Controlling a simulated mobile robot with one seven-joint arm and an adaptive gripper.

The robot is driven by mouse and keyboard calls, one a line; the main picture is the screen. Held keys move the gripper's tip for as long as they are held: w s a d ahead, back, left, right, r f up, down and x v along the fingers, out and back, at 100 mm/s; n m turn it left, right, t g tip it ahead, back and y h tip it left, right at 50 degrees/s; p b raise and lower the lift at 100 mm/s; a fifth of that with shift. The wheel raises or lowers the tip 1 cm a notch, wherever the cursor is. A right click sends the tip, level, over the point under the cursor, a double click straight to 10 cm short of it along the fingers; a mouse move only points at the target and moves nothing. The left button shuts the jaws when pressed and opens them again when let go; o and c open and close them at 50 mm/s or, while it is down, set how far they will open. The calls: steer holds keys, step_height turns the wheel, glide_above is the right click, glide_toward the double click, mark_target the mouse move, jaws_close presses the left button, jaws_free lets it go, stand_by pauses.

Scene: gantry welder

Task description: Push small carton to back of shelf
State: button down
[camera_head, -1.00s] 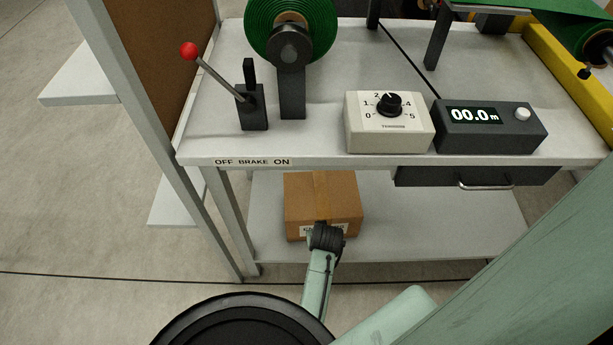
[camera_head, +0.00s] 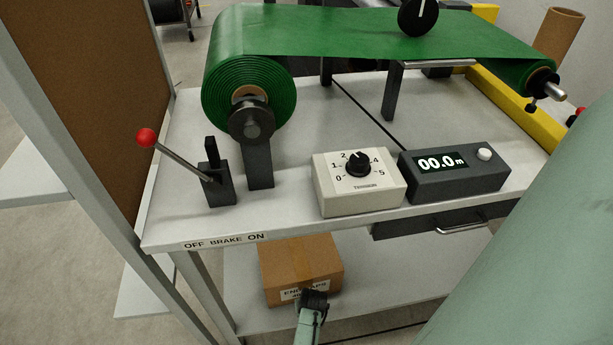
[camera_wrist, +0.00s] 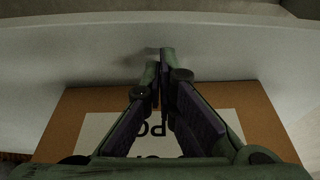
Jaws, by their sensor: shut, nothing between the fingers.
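The small brown carton (camera_head: 294,262) stands on the lower shelf (camera_head: 385,275), under the table top. Its front face carries a white label with partly covered print. My gripper (camera_head: 314,299) is in front of the carton, low at the right part of its label. In the wrist view the fingers of my gripper (camera_wrist: 160,75) are shut together and empty. The carton's face (camera_wrist: 72,112) and label lie behind them, with the label print upside down. I cannot tell whether the fingertips touch the carton. The back of the shelf is hidden in the head view.
Above the carton is the table top (camera_head: 290,208) with a brake lever (camera_head: 180,156), a dial box (camera_head: 358,181) and a meter box (camera_head: 453,171). A drawer (camera_head: 425,226) hangs right of the carton. A post (camera_head: 95,165) stands at left. The shelf right of the carton looks clear.

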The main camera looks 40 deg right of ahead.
steer(key=shift+w+d, duration=0.4)
steer(key=shift+w, duration=0.35)
steer(key=shift+w+d, duration=0.25)
steer(key=shift+w, duration=0.15)
steer(key=w+d+b, duration=0.2)
steer(key=w+b, duration=0.1)
steer(key=w, duration=0.1)
steer(key=w+d+b, duration=0.3)
steer(key=w, duration=0.2)
steer(key=w+d+b, duration=0.3)
steer(key=w, duration=0.2)
steer(key=shift+d+f, duration=0.2)
steer(key=shift+d, duration=0.05)
steer(key=shift+w+d+r, duration=0.2)
steer(key=shift+w+d, duration=0.05)
steer(key=shift+w, duration=0.05)
steer(key=shift+a, duration=0.1)
